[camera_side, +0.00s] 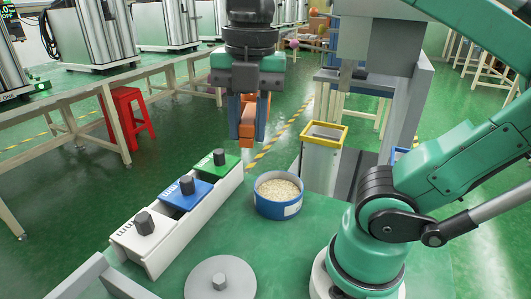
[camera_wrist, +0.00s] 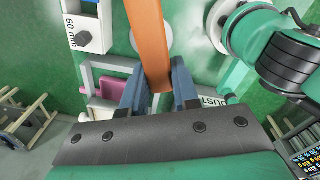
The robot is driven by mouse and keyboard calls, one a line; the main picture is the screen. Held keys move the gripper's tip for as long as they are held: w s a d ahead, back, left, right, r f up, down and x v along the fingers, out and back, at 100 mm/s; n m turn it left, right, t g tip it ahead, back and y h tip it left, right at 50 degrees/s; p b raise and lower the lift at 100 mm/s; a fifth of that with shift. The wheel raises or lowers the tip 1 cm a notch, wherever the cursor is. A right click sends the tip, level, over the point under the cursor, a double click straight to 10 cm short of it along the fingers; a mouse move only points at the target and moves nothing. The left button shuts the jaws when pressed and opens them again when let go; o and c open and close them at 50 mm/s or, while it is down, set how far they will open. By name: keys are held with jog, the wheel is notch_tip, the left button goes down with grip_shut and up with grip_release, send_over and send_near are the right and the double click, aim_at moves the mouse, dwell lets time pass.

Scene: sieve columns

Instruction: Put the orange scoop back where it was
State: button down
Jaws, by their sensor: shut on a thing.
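My gripper (camera_side: 248,138) hangs high over the back of the green table, left of the yellow-rimmed bin. Its blue fingers are shut on the orange scoop (camera_side: 249,117). In the wrist view the scoop (camera_wrist: 149,38) runs from the fingertips (camera_wrist: 157,90) up past the top edge. Only part of the scoop shows, and I cannot see whether it holds anything. A blue round tub (camera_side: 279,208) of pale grains stands on the table, below and to the right of my gripper, well apart from it.
White, blue (camera_side: 186,194) and green (camera_side: 219,164) boxes with dark knobs stand in a row at the left. A grey disc (camera_side: 221,283) with a knob lies at the front. A yellow-rimmed bin (camera_side: 322,158) stands behind the tub. A red stool (camera_side: 128,115) is at the back left.

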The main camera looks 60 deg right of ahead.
jog(key=shift+g, duration=0.3)
jog(key=f, duration=0.6)
jog(key=s+f, duration=0.1)
jog(key=f, duration=1.2)
jog(key=shift+s, duration=0.35)
jog(key=shift+f, duration=0.1)
jog(key=shift+f, duration=0.15)
jog(key=c, duration=0.7)
grip_release()
jog(key=shift+o, duration=0.2)
